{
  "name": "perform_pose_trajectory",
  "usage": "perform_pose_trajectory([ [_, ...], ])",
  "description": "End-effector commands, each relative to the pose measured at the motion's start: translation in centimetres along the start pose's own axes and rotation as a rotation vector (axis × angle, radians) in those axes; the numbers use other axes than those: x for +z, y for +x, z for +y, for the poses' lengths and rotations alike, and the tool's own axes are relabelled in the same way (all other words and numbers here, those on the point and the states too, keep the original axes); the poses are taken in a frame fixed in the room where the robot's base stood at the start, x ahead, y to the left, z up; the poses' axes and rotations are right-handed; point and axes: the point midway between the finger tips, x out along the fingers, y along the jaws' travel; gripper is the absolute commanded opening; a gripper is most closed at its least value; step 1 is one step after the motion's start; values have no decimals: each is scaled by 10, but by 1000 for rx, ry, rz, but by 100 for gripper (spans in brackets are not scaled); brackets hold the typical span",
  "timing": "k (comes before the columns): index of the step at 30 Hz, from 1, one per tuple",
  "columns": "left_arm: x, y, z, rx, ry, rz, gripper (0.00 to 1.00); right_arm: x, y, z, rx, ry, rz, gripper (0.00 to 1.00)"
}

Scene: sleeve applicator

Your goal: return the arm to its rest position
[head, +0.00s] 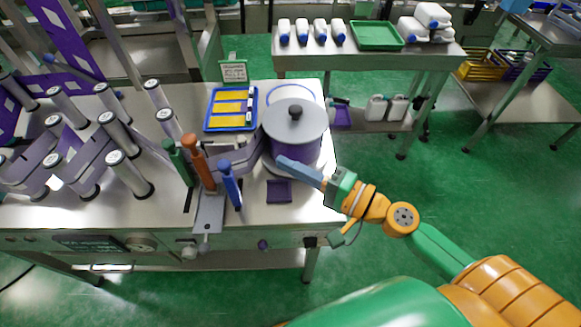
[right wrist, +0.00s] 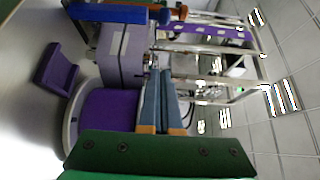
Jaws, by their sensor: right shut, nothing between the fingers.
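My right arm reaches in from the lower right of the head view. Its right gripper (head: 300,172) is shut and empty, with blue-grey fingers in front of the lidded pot (head: 296,132), over the steel table's right part. In the right wrist view the two fingers (right wrist: 158,92) lie side by side, with the purple lower part of the pot (right wrist: 108,112) beside them. I cannot tell whether the fingers touch the pot. My left gripper is not in view.
Green, orange and blue handles (head: 230,184) stand left of the pot. A small purple block (head: 279,191) lies in front of it. A blue tray with yellow pieces (head: 207,122) and several upright rollers (head: 125,170) share the steel table. Open green floor (head: 450,190) lies to the right.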

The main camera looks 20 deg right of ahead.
Motion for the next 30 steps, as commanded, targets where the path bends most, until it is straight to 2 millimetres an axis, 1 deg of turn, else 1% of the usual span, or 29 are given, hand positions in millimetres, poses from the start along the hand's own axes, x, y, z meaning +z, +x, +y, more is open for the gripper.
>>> perform_pose_trajectory([
  [10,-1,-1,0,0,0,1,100,0,0,0,0,-2,-2,0],
  [11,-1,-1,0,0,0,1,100,3,0,0,3,-14,-10,0],
  [13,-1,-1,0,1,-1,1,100,23,1,7,24,-99,-72,0],
  [14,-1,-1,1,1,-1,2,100,37,0,13,44,-165,-117,0],
  [15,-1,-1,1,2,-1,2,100,59,-1,25,85,-280,-192,0],
  [16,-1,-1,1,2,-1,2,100,74,-4,38,128,-373,-250,0],
  [17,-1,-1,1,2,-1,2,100,87,-8,52,181,-469,-304,0],
  [18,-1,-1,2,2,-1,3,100,99,-14,72,258,-585,-367,0],
  [19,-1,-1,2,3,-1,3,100,104,-20,86,320,-661,-405,0],
  [21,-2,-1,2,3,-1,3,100,106,-34,115,468,-805,-474,0],
  [23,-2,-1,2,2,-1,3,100,102,-49,136,599,-896,-516,0],
  [24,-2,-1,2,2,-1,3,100,97,-60,147,688,-944,-536,0],
  [26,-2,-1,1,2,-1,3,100,88,-78,161,823,-998,-561,0],
  [27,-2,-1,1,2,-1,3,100,82,-91,168,914,-1022,-573,0],
  [29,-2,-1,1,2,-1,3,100,72,-111,175,1050,-1045,-585,0],
  [30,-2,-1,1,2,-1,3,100,66,-126,178,1143,-1049,-590,0],
])
